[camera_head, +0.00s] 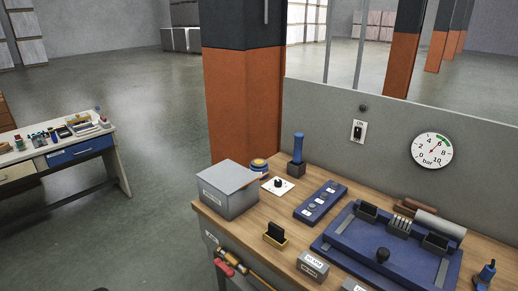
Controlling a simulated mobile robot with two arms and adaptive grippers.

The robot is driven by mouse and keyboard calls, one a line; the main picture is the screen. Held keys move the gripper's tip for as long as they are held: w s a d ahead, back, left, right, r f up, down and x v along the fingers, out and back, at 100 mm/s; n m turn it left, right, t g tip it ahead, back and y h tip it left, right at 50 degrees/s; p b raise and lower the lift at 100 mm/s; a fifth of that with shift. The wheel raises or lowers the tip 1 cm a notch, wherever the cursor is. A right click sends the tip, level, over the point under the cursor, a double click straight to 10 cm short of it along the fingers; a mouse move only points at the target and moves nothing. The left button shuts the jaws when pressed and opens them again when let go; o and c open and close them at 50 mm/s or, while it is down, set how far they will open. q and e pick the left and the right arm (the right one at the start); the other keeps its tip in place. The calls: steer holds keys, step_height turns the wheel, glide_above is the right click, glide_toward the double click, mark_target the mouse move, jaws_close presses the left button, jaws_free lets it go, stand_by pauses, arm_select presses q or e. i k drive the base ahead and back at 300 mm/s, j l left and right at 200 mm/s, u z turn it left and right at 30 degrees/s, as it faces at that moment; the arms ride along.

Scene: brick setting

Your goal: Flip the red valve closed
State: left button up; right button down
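A round white pressure gauge (432,151) marked "bar" is on the grey wall panel at the right. Its needle points up and to the right, at the green band. Neither of my grippers is in view.
The wooden workbench (325,218) carries a grey box (229,190), a blue button panel (320,203) and a blue fixture (385,250). An orange column (243,115) stands behind it. Another table (75,152) is at the left, with open floor between.

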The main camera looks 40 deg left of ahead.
mark_target(218, 262)
steer(key=u, duration=1.7)
